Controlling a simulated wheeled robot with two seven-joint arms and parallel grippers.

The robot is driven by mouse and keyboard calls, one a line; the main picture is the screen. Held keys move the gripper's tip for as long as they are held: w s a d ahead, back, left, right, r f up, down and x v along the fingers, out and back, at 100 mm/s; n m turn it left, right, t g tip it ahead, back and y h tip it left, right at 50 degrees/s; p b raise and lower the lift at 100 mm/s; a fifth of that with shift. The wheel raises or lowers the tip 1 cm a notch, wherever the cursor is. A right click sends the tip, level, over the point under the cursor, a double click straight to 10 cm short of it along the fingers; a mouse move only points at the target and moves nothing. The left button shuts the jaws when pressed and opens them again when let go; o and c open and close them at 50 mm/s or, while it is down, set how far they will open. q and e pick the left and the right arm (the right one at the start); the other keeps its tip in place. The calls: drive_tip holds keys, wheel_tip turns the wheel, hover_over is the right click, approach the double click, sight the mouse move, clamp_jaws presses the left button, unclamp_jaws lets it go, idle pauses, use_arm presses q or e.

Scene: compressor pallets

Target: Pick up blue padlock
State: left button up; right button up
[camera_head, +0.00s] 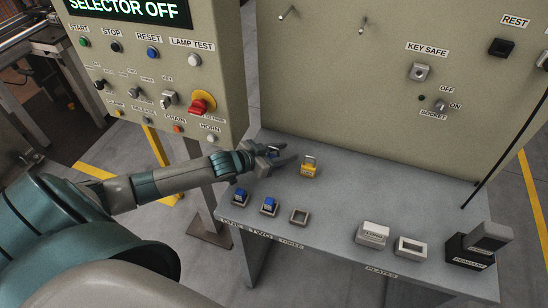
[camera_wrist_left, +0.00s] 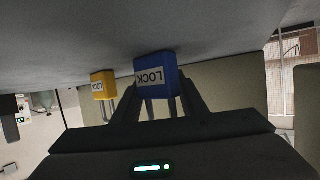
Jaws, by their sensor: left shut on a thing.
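The blue padlock (camera_wrist_left: 157,75), with a white LOCK label, is between the fingers of my left gripper (camera_wrist_left: 160,108) in the left wrist view. That view looks upside down, with the table surface at the top. The gripper is shut on the padlock. In the head view my left gripper (camera_head: 280,158) is low over the back left of the grey table, and its fingers mostly hide the padlock. I cannot tell whether the padlock touches the table. A yellow padlock (camera_head: 308,170) stands just right of the gripper; it also shows in the left wrist view (camera_wrist_left: 103,85). My right gripper is out of view.
The grey table (camera_head: 345,205) has two front holders with blue pieces (camera_head: 240,196) (camera_head: 268,205) and an empty third holder (camera_head: 299,216). White PLATES items (camera_head: 373,233) and a dark box (camera_head: 470,250) are at right. A control panel (camera_head: 150,60) stands behind my arm.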

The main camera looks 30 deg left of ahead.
use_arm(q)
drive_tip(key=shift+r+b, duration=0.4)
drive_tip(key=shift+r, duration=0.4)
wheel_tip(320, 180, up, 2)
drive_tip(key=shift+r+b, duration=0.25)
drive_tip(key=shift+b, duration=0.3)
drive_tip(key=d+r+b, duration=0.2)
drive_tip(key=d+r, duration=0.5)
drive_tip(key=d, duration=0.4)
drive_tip(key=shift+w+d+b, duration=0.15)
drive_tip(key=shift+d+b, duration=0.2)
drive_tip(key=shift+b, duration=0.05)
